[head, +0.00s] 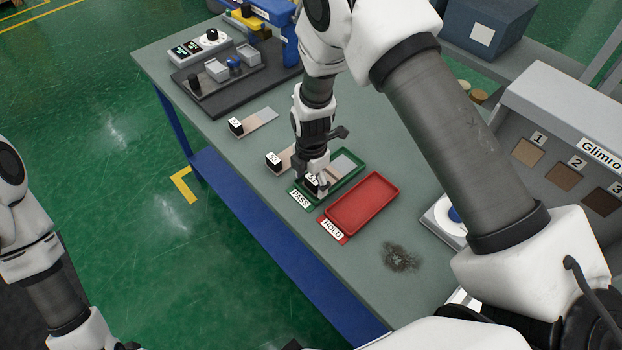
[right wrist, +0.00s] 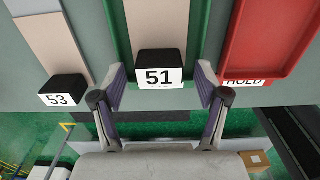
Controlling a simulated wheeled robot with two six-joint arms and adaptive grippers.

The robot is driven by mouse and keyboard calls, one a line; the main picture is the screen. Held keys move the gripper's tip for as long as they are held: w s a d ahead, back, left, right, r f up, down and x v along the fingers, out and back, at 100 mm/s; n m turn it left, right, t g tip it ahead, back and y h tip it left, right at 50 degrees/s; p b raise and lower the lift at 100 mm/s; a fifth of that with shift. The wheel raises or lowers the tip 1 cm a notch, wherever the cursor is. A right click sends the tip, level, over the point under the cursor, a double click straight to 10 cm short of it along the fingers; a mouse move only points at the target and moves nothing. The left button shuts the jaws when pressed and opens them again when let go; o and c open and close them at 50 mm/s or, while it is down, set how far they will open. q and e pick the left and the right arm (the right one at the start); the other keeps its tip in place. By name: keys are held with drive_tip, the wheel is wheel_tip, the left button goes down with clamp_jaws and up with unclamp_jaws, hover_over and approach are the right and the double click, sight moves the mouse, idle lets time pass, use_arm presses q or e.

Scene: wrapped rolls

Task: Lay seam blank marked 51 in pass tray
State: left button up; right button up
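The blank marked 51 is a tan strip with a black end block (right wrist: 160,66) bearing a white 51 label. It lies within the green pass tray (head: 356,155), between the tray's long walls, with its block at the labelled end. In the right wrist view the tray's green wall (right wrist: 121,40) runs beside it. My right gripper (right wrist: 161,90) is open, one finger on each side of the block with small gaps. In the head view the right gripper (head: 314,178) covers much of the blank. Whether the strip rests flat is hard to tell. My left gripper is out of view.
The red hold tray (head: 365,203) is empty, just right of the pass tray. A blank marked 53 (right wrist: 62,88) lies to the left, and another blank (head: 255,122) farther back. A dark fixture board (head: 225,75) stands at the far end. A dark smudge (head: 399,257) marks the near table.

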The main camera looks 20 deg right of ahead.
drive_tip(key=shift+r, duration=0.1)
wheel_tip(320, 180, up, 12)
idle(0.4)
idle(0.3)
